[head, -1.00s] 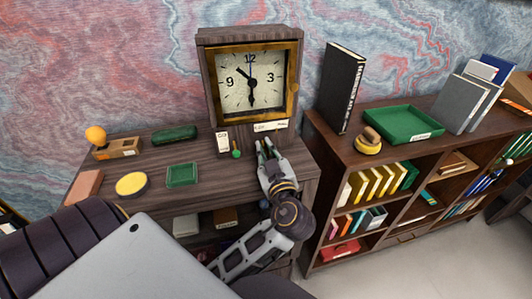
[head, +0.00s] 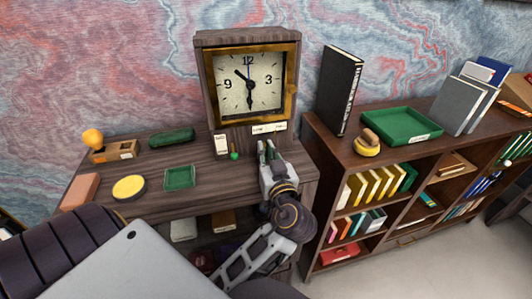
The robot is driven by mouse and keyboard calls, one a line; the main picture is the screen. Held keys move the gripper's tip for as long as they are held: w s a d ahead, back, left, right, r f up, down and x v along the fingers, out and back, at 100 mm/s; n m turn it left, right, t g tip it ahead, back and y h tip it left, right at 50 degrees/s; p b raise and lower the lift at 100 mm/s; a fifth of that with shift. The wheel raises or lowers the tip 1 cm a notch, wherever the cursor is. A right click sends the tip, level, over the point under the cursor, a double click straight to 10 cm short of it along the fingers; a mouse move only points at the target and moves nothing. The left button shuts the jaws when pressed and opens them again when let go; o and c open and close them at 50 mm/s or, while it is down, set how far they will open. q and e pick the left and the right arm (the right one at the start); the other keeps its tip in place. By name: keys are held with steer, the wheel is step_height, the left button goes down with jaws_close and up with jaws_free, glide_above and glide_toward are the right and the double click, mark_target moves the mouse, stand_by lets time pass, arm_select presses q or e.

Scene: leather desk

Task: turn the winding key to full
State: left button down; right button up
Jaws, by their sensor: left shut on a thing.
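The wooden clock (head: 204,88) stands at the back of the desk, with a brass-framed square face (head: 247,85) and dark hands. My left gripper (head: 266,148) is at the lower right of the clock's base, just under a small white label (head: 268,128). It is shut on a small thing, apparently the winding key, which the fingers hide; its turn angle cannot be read. A small green knob-like piece (head: 234,155) stands at the base to the left of the gripper, apart from it. My right gripper is not in view.
A shelf unit (head: 328,148) with books and a green tray (head: 400,126) stands at right.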

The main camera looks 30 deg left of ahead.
arm_select(q)
steer(key=c, duration=1.5)
jaws_free()
steer(key=shift+v, duration=3.8)
